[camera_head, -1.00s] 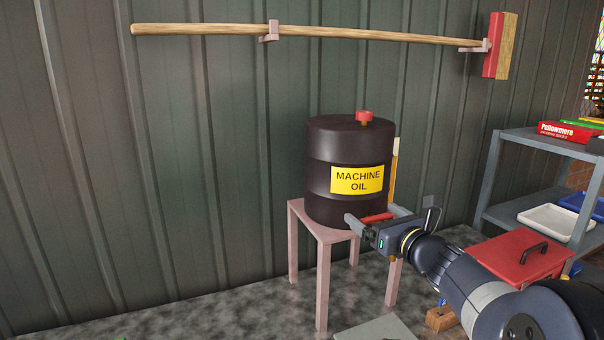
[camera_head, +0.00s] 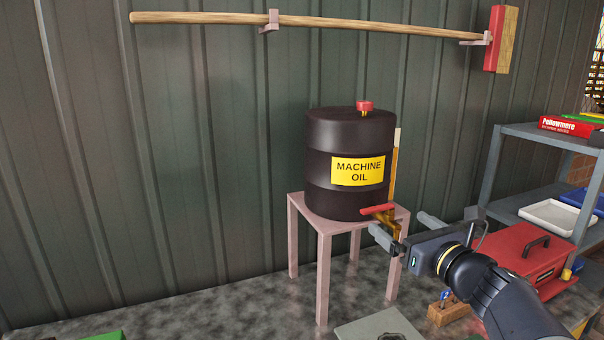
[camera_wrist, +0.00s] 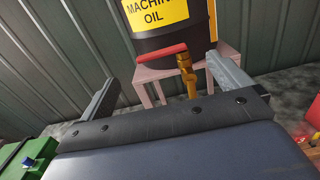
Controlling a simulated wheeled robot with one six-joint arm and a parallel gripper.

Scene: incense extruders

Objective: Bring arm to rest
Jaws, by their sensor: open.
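My gripper (camera_head: 403,226) is open, with its two fingers spread and nothing between them. It is in front of and to the right of the black machine oil drum (camera_head: 322,165), near the brass tap (camera_head: 388,217) with its red lever (camera_head: 377,210). In the wrist view my gripper's fingers (camera_wrist: 165,90) frame the tap (camera_wrist: 187,72) from a distance, with the red lever (camera_wrist: 160,53) pointing left. I see no contact with the tap.
The drum stands on a pink stool (camera_head: 322,229). A red toolbox (camera_head: 525,258) and a grey shelf (camera_head: 500,165) are at the right. A wooden block (camera_head: 447,313) sits low by my arm. A long-handled broom (camera_head: 370,32) hangs on the corrugated wall.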

